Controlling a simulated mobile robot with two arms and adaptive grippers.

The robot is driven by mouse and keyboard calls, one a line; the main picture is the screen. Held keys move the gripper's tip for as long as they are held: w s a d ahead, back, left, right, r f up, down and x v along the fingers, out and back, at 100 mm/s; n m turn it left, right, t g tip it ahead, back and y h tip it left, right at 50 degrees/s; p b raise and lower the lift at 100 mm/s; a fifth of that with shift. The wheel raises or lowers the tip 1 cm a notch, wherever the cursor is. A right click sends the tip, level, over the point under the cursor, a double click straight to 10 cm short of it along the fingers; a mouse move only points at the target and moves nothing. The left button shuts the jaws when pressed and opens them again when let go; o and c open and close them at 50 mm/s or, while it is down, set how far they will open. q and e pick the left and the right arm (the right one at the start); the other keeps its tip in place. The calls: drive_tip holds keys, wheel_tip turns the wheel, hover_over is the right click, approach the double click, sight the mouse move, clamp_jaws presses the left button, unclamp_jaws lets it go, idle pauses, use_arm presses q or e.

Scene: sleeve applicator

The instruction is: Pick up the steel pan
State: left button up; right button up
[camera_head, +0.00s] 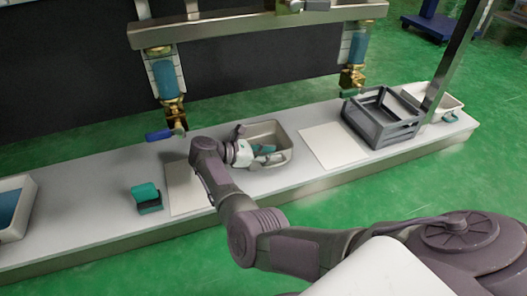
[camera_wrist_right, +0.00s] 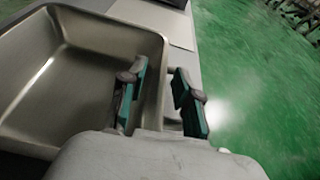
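The steel pan (camera_head: 267,131) is a rectangular, open metal tray on the light bench, in the middle of the head view. It fills the left of the right wrist view (camera_wrist_right: 60,75) and looks empty in the part that shows. My right gripper (camera_head: 264,152) is at the pan's near side. In the right wrist view my right gripper (camera_wrist_right: 160,98) is open, with teal finger pads. One finger is over the pan's inside and the other is beyond its rim, with the rim between them. Contact cannot be told. My left gripper is not in view.
A white board (camera_head: 333,146) and a grey crate (camera_head: 382,132) lie right of the pan, with a white tray (camera_head: 447,103) beyond. A teal and black object (camera_head: 147,197) and a blue-filled tray (camera_head: 12,208) are at left. A metal frame (camera_head: 255,24) with blue cylinders stands behind.

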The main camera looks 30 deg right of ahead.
drive_tip(key=shift+d, duration=0.3)
clamp_jaws()
idle(0.4)
